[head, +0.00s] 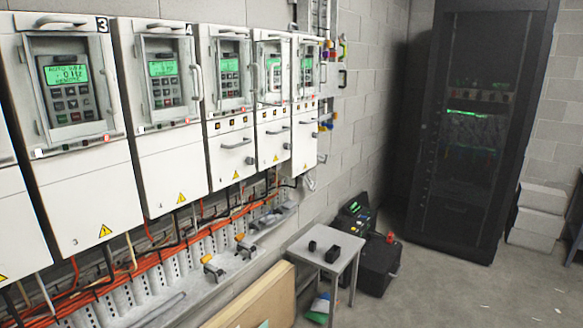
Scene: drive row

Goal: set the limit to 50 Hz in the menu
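Several white drive cabinets hang in a row on the left wall. Drive 3 (84,190) is nearest in full view, and drive 4 (168,165) is beside it. Behind the framed window of drive 3 is a keypad (73,104) with dark buttons and a lit green screen (66,74). The screen seems to show a 0 Hz reading; its small text is hard to read. Drive 4 has a similar keypad (165,92) with a green screen. The farther drives also have keypads, too small to read. No 50 Hz limit is legible. My gripper is not in view.
Orange and black cables (150,262) run below the drives along a metal ledge. A small grey table (318,252) with black items, a wooden board (250,302) and a black case (376,268) stand below. A dark rack (470,150) is behind. Grey floor (450,295) is open at right.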

